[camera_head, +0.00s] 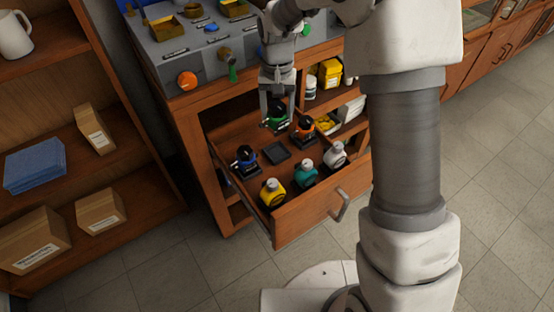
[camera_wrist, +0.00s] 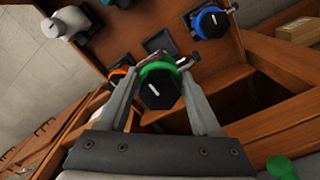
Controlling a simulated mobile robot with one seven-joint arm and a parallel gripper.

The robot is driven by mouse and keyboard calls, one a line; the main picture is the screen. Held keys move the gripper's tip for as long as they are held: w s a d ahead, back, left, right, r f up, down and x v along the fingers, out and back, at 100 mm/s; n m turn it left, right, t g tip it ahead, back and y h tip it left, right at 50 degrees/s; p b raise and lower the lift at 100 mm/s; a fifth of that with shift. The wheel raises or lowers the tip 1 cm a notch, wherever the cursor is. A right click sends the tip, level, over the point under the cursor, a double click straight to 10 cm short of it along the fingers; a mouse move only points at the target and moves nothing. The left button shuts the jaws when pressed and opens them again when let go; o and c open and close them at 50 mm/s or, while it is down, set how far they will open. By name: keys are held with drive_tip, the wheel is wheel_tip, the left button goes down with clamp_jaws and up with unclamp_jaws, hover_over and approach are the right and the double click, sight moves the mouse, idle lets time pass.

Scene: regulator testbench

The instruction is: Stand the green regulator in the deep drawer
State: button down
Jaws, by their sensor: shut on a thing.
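The green regulator (camera_wrist: 160,86) has a black top with a white mark and a green ring. My gripper (camera_head: 277,110) is shut on it, one finger on each side, as the wrist view (camera_wrist: 165,95) shows. In the head view the green regulator (camera_head: 277,117) is at the back of the open deep drawer (camera_head: 293,226), beside the orange one. I cannot tell whether its base touches the drawer floor. An empty dark square holder (camera_head: 276,153) lies in front of it.
In the drawer stand blue (camera_head: 245,158), yellow (camera_head: 272,192), teal (camera_head: 305,172), white (camera_head: 335,154) and orange (camera_head: 304,128) regulators. The bench (camera_head: 190,95) with knobs rises behind the drawer. A shelf with boxes (camera_head: 100,211) is at left.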

wheel_tip(320, 180, down, 10)
drive_tip(key=b, duration=0.3)
drive_tip(key=shift+a+f, duration=0.1)
drive_tip(key=shift+f, duration=0.15)
drive_tip(key=shift+c, duration=0.3)
unclamp_jaws()
wheel_tip(320, 180, up, 12)
drive_tip(key=p, duration=0.3)
drive_tip(key=shift+r, duration=0.25)
drive_tip(key=s+d+r+t, duration=0.1)
drive_tip(key=s+d+r, duration=0.35)
drive_tip(key=r, duration=0.35)
drive_tip(key=s+d+r+t, duration=0.2)
drive_tip(key=s+d+r, duration=0.2)
drive_tip(key=s, duration=0.6)
drive_tip(key=s+d+r+n+t, duration=0.1)
drive_tip(key=s+d+r, duration=0.3)
drive_tip(key=s, duration=0.6)
drive_tip(key=shift+s+d+r+t, duration=0.2)
drive_tip(key=shift+s+d+t, duration=0.05)
drive_tip(key=shift+d+t, duration=0.6)
